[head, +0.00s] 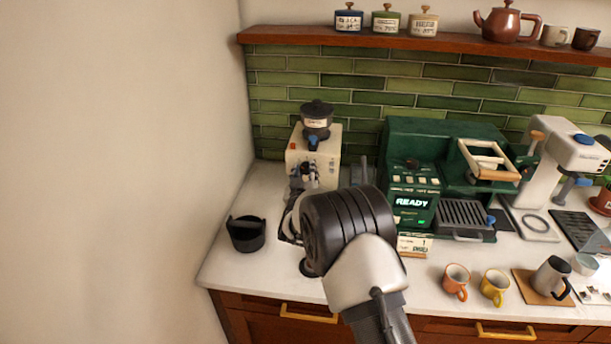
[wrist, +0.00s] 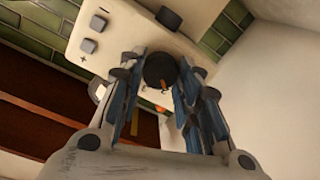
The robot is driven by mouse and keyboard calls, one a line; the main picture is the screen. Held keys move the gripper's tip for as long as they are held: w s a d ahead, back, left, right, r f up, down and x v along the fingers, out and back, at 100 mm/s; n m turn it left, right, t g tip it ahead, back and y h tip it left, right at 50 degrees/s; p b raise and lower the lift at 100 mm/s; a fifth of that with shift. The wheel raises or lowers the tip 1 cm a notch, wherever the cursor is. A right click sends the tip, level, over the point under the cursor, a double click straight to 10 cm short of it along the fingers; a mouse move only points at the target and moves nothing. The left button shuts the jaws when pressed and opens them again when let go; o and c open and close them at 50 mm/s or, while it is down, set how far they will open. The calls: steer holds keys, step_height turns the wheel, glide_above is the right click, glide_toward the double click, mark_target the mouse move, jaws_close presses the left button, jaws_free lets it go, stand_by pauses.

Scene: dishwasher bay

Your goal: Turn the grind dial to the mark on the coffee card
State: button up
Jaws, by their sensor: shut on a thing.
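The cream grinder (head: 327,151) with its dark hopper stands at the back left of the counter in the head view. In the wrist view its front (wrist: 120,32) carries a round dark dial (wrist: 158,67) with a small orange-red mark near its lower edge. My gripper (wrist: 160,78) is shut on this dial, one blue-padded finger on each side. In the head view my arm hides the dial and much of the grinder's lower front. A small cream card (head: 414,245) with a "1" stands before the green coffee machine; its smaller print is unreadable.
A black knock container (head: 246,234) stands left of my arm. The green coffee machine (head: 410,150) reads "READY" to the right. Orange (head: 456,282) and yellow (head: 494,287) cups stand near the front edge. Grey buttons (wrist: 88,46) sit beside the dial.

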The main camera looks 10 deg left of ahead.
steer(key=n, duration=0.4)
steer(key=shift+a+r+p, duration=0.1)
steer(key=shift+p, duration=0.2)
steer(key=shift+n+h+p, duration=0.5)
steer(key=shift+n, duration=1.4)
steer(key=o, duration=1.1)
steer(key=s, duration=1.2)
steer(key=shift+a+r, duration=0.2)
steer(key=shift+r, duration=0.2)
